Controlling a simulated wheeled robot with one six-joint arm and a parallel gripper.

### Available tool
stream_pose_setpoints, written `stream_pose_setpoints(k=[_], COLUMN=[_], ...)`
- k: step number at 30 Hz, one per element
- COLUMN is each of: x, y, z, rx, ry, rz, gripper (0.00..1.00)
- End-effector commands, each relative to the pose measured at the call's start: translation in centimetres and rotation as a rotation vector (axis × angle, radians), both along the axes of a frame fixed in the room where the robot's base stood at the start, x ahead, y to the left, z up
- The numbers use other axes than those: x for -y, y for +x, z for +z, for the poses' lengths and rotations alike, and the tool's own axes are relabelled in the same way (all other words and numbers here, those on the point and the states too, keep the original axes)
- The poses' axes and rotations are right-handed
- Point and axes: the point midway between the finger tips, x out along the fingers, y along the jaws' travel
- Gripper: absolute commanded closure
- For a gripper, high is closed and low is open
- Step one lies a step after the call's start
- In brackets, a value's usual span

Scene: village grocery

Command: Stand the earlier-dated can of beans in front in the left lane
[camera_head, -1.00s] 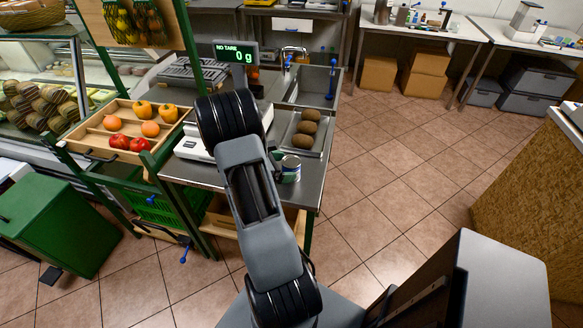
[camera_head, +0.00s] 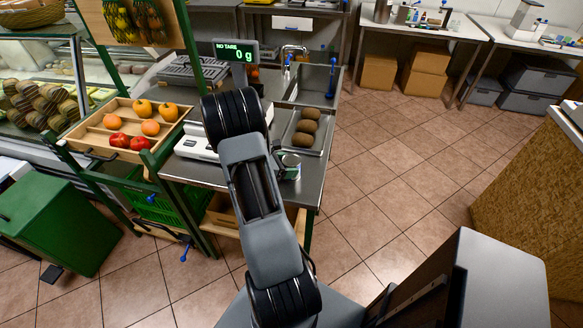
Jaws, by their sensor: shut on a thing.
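A can (camera_head: 290,170) with a metal top and a partly green side shows at the right edge of my arm (camera_head: 258,190), over the metal counter (camera_head: 312,185). My arm covers part of the can, and its date cannot be read. My gripper is hidden behind my arm, so I cannot see its fingers or whether they touch the can. No second can and no lanes can be made out.
A scale (camera_head: 197,142) with a display reading 0 g stands on the counter. A tray (camera_head: 323,142) of brown fruit lies behind the can. A wooden crate (camera_head: 98,150) of tomatoes and orange fruit is at left. The tiled floor at right is open.

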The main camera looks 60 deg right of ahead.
Motion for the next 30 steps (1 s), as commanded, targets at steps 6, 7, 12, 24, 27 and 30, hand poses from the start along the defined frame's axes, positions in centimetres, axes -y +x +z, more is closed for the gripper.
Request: stream_pose_setpoints(k=[6,7,12,24,27,30], x=[0.0,0.0,0.0,-3.0,-4.7,-6.9], y=[0.0,0.0,0.0,0.1,0.1,0.1], z=[0.1,0.1,0.4,6.8,8.9,9.9], rx=[0.000,0.000,0.002,0.006,0.006,0.002], ry=[-0.001,-0.001,-0.003,-0.004,-0.004,-0.001], rz=[0.000,0.000,0.000,0.005,0.005,0.006], gripper=[0.66,0.66,0.66,0.66,0.66,0.66])
